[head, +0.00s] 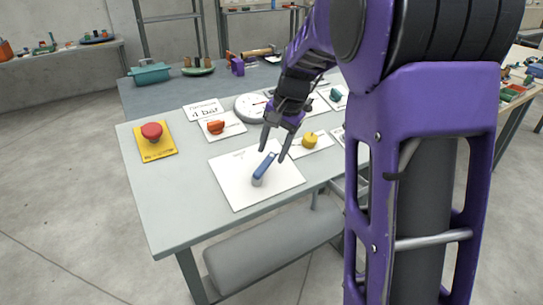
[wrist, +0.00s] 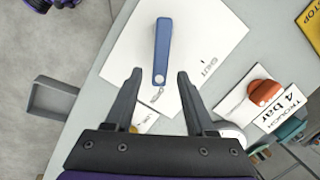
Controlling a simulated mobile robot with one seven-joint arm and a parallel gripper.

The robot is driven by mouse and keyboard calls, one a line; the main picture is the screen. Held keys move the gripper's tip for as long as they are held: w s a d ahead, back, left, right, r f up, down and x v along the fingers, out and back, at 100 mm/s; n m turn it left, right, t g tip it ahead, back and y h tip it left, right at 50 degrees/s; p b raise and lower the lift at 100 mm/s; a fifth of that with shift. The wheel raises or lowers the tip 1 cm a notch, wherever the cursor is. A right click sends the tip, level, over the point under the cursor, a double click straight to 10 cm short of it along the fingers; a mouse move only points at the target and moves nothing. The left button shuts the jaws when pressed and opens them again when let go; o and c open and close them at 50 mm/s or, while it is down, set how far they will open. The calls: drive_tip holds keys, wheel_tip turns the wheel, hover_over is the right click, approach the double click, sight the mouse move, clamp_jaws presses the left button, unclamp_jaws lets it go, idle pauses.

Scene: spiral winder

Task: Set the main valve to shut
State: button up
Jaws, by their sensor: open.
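The main valve appears to be the blue lever (head: 265,167) on a white plate (head: 232,182) near the table's front edge. In the wrist view the lever (wrist: 163,45) runs up and down the picture, its near end beside small lettering too faint to read. The word SHUT (wrist: 208,67) is printed on the plate to the right of the lever. My gripper (head: 274,146) is open over the lever's far end in the head view. In the wrist view its fingertips (wrist: 159,74) stand either side of the lever's near end, with gaps; contact is not visible.
A red button (head: 152,131) on a yellow plate is at the left. An orange knob (head: 216,126), a yellow knob (head: 309,139), a round gauge (head: 250,106) and a "4 bar" card (head: 204,111) stand behind and beside the plate. The table's front left is clear.

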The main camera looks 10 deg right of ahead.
drive_tip(key=shift+x, duration=0.8)
clamp_jaws()
idle(0.9)
